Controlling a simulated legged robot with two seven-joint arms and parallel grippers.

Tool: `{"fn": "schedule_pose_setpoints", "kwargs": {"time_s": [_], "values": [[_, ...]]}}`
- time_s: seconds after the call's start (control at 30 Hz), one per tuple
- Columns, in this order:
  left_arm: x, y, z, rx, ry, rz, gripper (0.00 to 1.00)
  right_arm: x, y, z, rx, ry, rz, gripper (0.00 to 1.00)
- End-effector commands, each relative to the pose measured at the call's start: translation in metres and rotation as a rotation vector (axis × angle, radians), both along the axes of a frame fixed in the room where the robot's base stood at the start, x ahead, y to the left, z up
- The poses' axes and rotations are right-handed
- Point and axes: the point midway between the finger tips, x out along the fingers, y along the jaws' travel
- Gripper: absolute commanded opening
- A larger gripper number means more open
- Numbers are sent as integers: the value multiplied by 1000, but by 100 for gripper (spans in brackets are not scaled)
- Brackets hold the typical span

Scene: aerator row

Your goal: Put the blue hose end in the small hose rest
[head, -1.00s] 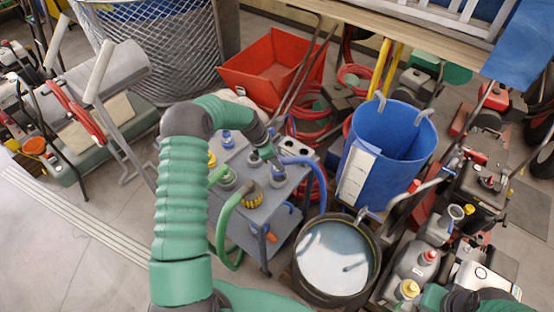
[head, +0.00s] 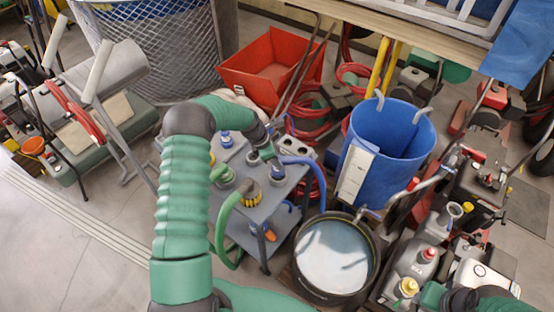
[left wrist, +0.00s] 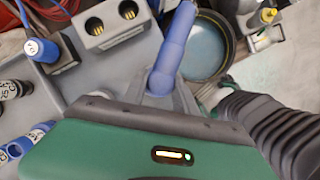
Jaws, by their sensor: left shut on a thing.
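My left gripper (head: 272,155) is over the grey cart top and shut on the blue hose end (left wrist: 163,80). The blue hose (head: 306,163) arcs from the jaws to the right and down past the cart edge. A pale grey block with two round holes (left wrist: 113,20) stands beside the hose. I cannot tell which fitting is the small hose rest. A green part of my right arm (head: 432,295) shows low at the right; its fingers are not visible.
The grey cart (head: 238,232) also bears blue-capped fittings, a yellow-ringed one and a green hose (head: 223,215). A round tub of water (head: 340,258) and a blue bucket (head: 360,150) stand close to its right. Machines crowd the far right.

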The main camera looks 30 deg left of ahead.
Motion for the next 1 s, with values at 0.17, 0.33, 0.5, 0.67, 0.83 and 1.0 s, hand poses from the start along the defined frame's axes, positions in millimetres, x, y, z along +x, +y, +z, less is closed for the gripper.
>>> {"fn": "schedule_pose_setpoints", "kwargs": {"time_s": [0.17,0.33,0.5,0.67,0.83,1.0], "values": [[0,0,-5,1,-1,0,0,0,0,-3,0,0,0,35],[0,0,-9,0,0,-1,0,0,0,-5,0,0,0,35],[0,0,-14,0,0,-1,0,0,0,-8,0,0,0,35],[0,0,-18,0,0,0,0,0,0,-10,0,0,0,35],[0,0,-22,-1,-1,0,0,0,0,-12,0,0,0,35],[0,0,-26,0,0,0,0,0,0,-14,0,0,0,35]]}}
